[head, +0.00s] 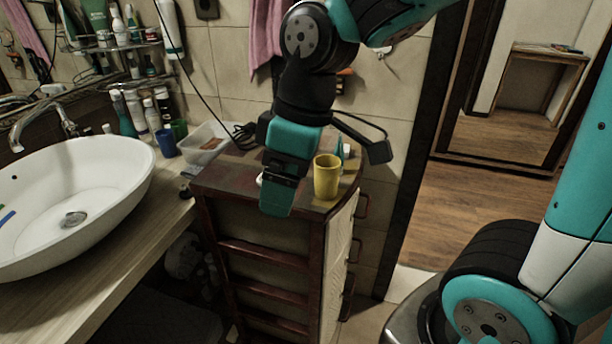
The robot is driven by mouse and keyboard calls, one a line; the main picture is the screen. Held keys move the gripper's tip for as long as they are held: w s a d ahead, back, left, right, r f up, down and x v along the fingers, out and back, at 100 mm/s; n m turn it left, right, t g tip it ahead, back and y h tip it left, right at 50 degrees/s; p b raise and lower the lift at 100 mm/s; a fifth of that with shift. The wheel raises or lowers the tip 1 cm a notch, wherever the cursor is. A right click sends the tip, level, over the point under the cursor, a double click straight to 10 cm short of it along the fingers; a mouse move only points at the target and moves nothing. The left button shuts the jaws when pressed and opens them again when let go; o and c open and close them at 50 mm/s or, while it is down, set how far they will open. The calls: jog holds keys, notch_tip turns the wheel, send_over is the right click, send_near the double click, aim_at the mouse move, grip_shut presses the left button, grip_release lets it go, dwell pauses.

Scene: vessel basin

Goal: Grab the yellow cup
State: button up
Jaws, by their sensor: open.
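The yellow cup (327,177) stands upright on the top of a dark wooden cabinet (272,246), near its front right corner. My gripper (277,208) hangs from above just to the left of the cup in the picture, pointing down. It is open, and no object shows between its jaws. The cup is apart from it in the picture; how far apart they are in depth I cannot tell. Part of the cabinet top behind my gripper is hidden.
A white sink basin (110,170) with a faucet (45,115) is at left. A blue cup (166,143), a green cup (179,130) and a white tray (205,143) stand behind. A small bottle (346,151) is close behind the yellow cup. A black cable hangs at the wall.

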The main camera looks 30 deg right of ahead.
jog(key=w+d+r+n+h+p, duration=0.2)
jog(key=w+d+r+p, duration=0.1)
jog(key=w+d, duration=0.6)
jog(key=n+p, duration=0.2)
send_over(327, 175)
jog(key=w, duration=0.2)
jog(key=shift+g+h, duration=0.3)
jog(key=shift+h, duration=0.1)
jog(key=shift+w+d+f+p, duration=0.1)
jog(key=shift+d+f+p, duration=0.5)
jog(key=shift+f, duration=2.3)
jog(key=shift+s+f+p, duration=0.1)
jog(key=shift+f+p, duration=0.95)
jog(key=shift+f, duration=1.8)
jog(key=shift+w+d+f+p, duration=0.1)
jog(key=shift+d+f+p, duration=0.5)
jog(key=shift+f, duration=2.3)
jog(key=shift+a, duration=0.3)
jog(key=c, duration=1)
jog(key=shift+r, duration=0.1)
